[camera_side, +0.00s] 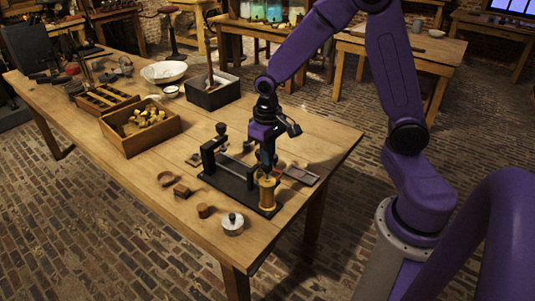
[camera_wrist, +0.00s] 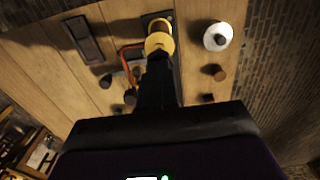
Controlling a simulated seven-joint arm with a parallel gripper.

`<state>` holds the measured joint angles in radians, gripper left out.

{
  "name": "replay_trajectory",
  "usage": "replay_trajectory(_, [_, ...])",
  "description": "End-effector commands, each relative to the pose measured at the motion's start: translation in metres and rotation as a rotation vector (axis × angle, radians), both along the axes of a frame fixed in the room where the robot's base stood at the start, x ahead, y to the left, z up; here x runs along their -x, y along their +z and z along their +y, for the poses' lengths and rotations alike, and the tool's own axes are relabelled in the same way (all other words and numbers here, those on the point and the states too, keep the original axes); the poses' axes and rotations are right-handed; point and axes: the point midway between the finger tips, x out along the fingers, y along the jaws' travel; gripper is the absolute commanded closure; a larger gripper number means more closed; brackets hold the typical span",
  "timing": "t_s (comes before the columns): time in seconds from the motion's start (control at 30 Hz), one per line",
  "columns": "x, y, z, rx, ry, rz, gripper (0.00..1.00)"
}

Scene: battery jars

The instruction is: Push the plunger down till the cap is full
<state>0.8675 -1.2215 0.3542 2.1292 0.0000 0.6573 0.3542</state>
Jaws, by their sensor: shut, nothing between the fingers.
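A brass-coloured, spool-shaped plunger piece (camera_side: 267,194) stands upright at the near end of a black base plate (camera_side: 235,184). My gripper also shows in the wrist view (camera_wrist: 159,62). I cannot tell whether the tips touch it. The cap and its fill level cannot be made out.
A silver lidded pot (camera_side: 233,224) and small brown blocks (camera_side: 204,211) sit close by at the front. A black upright frame (camera_side: 209,158) stands on the plate's far end. A wooden box (camera_side: 140,127) of brass pieces lies further left.

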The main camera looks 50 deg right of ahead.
Motion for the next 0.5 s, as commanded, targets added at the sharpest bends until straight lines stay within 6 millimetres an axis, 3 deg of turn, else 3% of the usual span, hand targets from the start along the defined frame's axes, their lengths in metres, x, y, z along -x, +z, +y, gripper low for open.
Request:
replay_trajectory(0.2, [0.000,-0.001,0.000,0.001,0.000,0.001,1.00])
replay_trajectory(0.5, [0.000,-0.026,0.000,0.001,0.001,0.002,1.00])
